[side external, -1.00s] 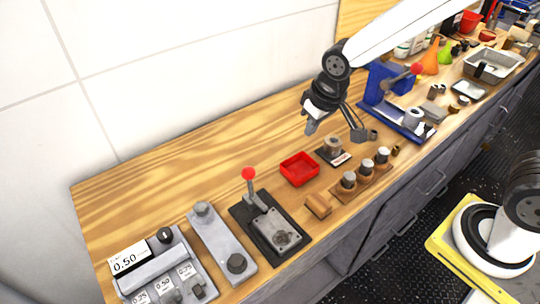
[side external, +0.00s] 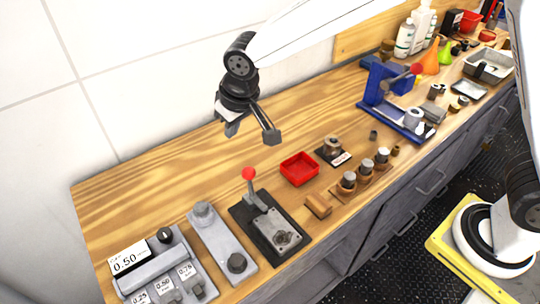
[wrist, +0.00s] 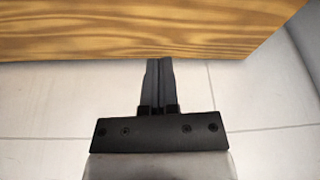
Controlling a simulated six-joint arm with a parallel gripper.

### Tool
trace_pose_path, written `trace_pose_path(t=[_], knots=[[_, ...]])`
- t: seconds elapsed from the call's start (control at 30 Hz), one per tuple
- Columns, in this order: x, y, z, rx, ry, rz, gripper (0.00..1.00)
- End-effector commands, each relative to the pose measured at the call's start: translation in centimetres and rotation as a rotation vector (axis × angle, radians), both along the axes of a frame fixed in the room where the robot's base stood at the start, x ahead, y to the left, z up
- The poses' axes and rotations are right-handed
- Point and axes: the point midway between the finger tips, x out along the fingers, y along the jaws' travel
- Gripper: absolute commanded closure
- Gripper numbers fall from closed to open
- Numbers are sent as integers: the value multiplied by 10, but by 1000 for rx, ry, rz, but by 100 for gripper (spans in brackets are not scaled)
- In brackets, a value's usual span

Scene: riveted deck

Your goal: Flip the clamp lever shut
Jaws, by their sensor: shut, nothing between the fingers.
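The clamp lever (side external: 252,188) is a grey arm topped by a red ball. It stands nearly upright at the back end of a dark base plate (side external: 292,257). A grey metal block (side external: 276,230) with a round fitting lies in front of the lever on that plate. My gripper (side external: 271,136) is in the air above and behind the lever, apart from it. In the wrist view my gripper (wrist: 160,62) shows two dark fingers shut together with nothing between them. The lever is not visible in the wrist view.
A red tray (side external: 299,169) and a small wooden block (side external: 318,206) sit right of the clamp. A grey bar with bolts (side external: 222,238) lies left of it. A blue press (side external: 383,88) with a red-knobbed handle stands farther right. The wooden bench behind the clamp is clear.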

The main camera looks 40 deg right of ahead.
Motion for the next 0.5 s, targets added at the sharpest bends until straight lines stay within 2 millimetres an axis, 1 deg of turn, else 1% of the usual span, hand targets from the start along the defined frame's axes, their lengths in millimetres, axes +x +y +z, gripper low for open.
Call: trace_pose_path(t=[0.17,0.5], knots=[[3,0,-13,-2,3,0,100],[15,3,-53,-1,2,-1,100]])
